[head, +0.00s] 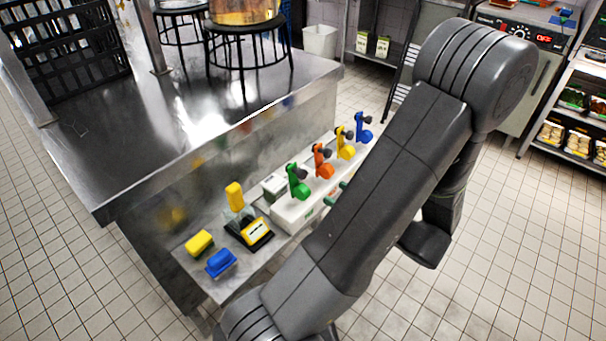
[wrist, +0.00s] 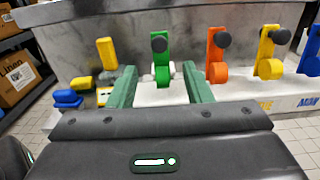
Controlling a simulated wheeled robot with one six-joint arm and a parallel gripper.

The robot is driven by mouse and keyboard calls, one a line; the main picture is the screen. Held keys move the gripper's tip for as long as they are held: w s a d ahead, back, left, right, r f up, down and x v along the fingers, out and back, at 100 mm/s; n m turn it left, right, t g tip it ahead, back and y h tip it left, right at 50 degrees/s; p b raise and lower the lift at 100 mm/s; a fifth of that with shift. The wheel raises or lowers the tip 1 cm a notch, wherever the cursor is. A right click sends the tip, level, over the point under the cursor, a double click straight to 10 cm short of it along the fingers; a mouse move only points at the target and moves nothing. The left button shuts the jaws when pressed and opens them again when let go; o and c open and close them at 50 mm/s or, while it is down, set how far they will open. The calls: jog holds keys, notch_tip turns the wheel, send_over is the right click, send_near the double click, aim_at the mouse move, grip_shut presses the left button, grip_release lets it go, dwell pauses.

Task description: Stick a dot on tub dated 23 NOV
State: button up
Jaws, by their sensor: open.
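Four lever dispensers with dark round knobs stand in a row on a white base (head: 293,209): green (head: 298,182), orange (head: 322,161), yellow (head: 345,143) and blue (head: 363,127). A dark tub (head: 250,238) with a yellow-and-white label stands left of the base; I cannot read its date. My gripper (wrist: 159,72) is open and empty. Its two green fingers point at the green dispenser (wrist: 161,60), one to each side of it in the wrist view. In the head view my arm hides most of the gripper; green finger parts show beside the white base.
A yellow block (head: 199,242), a blue block (head: 220,263) and an upright yellow piece (head: 235,196) are near the tub on the low steel shelf (head: 215,288). The tall steel counter (head: 150,130) rises behind. Tiled floor at the front right is clear.

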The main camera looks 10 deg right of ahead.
aim_at(304, 175)
jog(key=x, duration=1.2)
jog(key=shift+a, duration=0.1)
grip_shut()
